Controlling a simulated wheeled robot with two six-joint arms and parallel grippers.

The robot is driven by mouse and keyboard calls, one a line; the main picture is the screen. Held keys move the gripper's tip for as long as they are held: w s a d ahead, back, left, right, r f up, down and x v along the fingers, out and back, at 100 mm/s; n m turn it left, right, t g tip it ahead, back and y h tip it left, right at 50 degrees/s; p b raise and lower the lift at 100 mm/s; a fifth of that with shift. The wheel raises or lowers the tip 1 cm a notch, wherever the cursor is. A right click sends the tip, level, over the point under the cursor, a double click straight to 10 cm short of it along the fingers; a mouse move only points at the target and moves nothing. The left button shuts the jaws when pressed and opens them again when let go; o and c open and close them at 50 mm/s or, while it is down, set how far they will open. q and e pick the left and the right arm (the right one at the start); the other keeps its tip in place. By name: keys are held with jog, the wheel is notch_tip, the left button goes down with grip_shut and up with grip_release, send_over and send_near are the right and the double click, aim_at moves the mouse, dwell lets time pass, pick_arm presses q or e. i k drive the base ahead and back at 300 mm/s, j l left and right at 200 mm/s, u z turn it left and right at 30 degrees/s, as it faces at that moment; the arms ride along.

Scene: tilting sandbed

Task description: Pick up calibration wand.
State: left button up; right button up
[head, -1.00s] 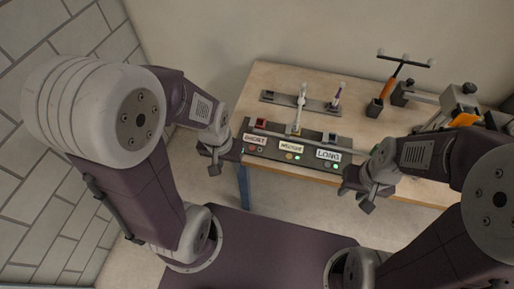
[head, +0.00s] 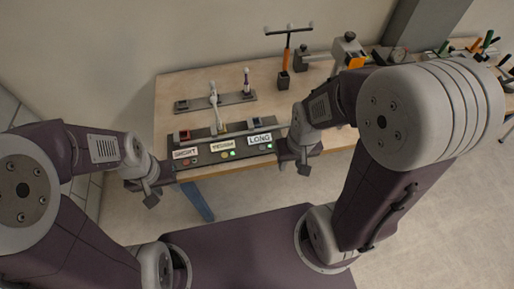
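The calibration wand (head: 287,54) stands upright in a small dark holder (head: 283,80) at the back of the wooden bench. It has an orange handle and a dark T-shaped top with pale balls at its tips. My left gripper (head: 161,186) is in front of the bench's left front corner, well away from the wand. Its fingers look apart, with nothing between them. My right gripper (head: 293,161) is at the bench's front edge, below the wand in the picture and apart from it. Its fingers also look apart and empty.
A dark panel (head: 210,159) with SHORT, MEDIUM and LONG labels runs along the front edge. A rack (head: 190,104) behind holds a white rod (head: 214,101) and a purple-and-white one (head: 246,79). A grey-and-orange device (head: 347,52) stands right of the wand. More tools lie far right.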

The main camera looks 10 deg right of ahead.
aim_at(290, 27)
jog(key=i+l, duration=0.15)
jog(key=l, duration=0.25)
jog(key=i+l, duration=0.2)
jog(key=l, duration=0.15)
jog(key=i+l, duration=0.15)
jog(key=l, duration=0.25)
jog(key=i+l, duration=0.2)
jog(key=l, duration=0.2)
